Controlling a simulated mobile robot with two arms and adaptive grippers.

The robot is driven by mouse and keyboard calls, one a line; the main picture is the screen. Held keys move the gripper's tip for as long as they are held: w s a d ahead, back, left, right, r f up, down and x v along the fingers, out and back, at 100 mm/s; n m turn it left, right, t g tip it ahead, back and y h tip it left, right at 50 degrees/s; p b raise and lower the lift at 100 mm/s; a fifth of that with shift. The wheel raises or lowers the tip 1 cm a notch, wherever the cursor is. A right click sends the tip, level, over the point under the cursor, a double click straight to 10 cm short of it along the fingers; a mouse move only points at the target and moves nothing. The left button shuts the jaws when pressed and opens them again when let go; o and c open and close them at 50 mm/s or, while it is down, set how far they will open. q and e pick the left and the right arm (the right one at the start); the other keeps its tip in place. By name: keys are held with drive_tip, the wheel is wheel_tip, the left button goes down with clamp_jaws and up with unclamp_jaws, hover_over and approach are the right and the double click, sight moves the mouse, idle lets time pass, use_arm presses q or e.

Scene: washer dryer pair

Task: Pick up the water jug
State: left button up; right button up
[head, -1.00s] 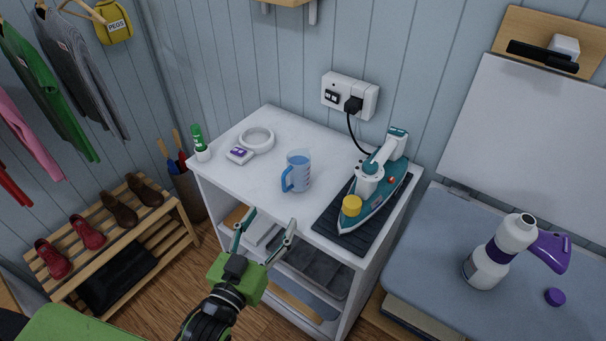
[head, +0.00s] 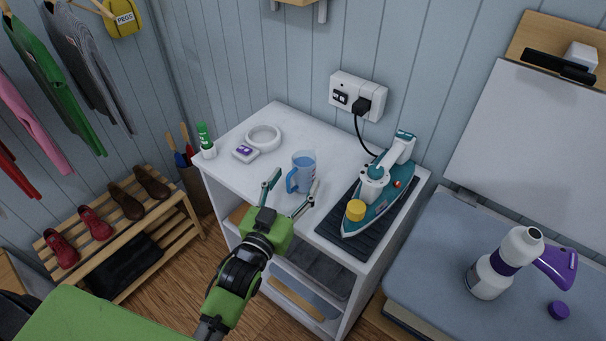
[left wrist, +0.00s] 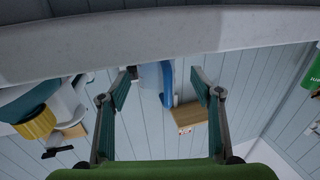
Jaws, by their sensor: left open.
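The water jug (head: 305,168) is a clear measuring jug with blue contents and a blue handle, upright on the white cabinet top (head: 238,183) near its front edge. Its handle faces my left gripper (head: 297,178). That gripper is open and empty, with its fingers spread toward the jug at the cabinet's front edge. In the left wrist view, the jug (left wrist: 152,82) and its blue handle show between the two open fingertips (left wrist: 163,73), beyond them. I cannot tell whether any finger touches it. My right gripper is not in view.
A teal iron (head: 382,195) with a yellow cap stands on a dark mat right of the jug.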

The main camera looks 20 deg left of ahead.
sight(300, 177)
use_arm(q)
drive_tip(key=w, duration=0.2)
drive_tip(key=w+d+p, duration=0.1)
drive_tip(key=shift+w+r, duration=0.2)
drive_tip(key=shift+w, duration=0.65)
drive_tip(key=shift+f, duration=0.1)
drive_tip(key=shift+s, duration=0.1)
drive_tip(key=c, duration=1.3)
